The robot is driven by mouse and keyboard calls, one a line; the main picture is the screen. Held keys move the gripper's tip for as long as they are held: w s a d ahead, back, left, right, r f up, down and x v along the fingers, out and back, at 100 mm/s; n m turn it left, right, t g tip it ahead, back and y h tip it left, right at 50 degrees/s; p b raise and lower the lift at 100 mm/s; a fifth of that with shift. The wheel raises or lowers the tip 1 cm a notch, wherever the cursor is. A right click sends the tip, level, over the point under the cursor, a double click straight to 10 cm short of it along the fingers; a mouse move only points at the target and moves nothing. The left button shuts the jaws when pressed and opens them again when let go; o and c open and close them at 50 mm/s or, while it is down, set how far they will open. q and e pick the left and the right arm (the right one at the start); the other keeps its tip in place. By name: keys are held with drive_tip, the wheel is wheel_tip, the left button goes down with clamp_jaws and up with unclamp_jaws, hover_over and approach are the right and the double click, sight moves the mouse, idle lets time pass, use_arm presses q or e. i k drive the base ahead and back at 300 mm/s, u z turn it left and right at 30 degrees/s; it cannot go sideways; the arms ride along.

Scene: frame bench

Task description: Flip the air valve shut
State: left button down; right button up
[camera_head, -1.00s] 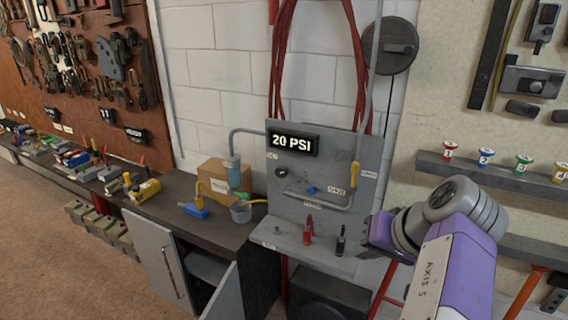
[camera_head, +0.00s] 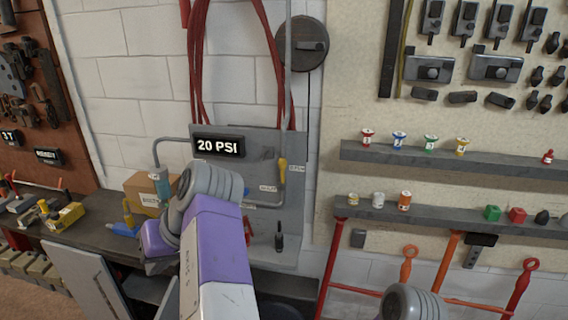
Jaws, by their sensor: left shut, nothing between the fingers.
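The yellow valve handle (camera_head: 283,171) sits on the right side of the grey panel (camera_head: 268,145). It points roughly up and down, in line with the pipe there. The display (camera_head: 218,146) at the panel's upper left reads 20 PSI. My left gripper (camera_head: 158,243) is left of and below the valve, apart from it, in front of the bench. It is shut and empty, with its fingertips mostly hidden. My left arm covers the panel's lower left. My right gripper is out of view.
A cardboard box (camera_head: 143,191) and a yellow tool (camera_head: 64,217) stand on the dark bench left of my arm. A black-handled tool (camera_head: 279,238) stands on the panel's ledge. Shelves with spools (camera_head: 400,143) are to the right. Space before the valve looks clear.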

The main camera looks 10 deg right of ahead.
sight(282, 162)
drive_tip(key=i, duration=1.4)
drive_tip(key=z, duration=1.7)
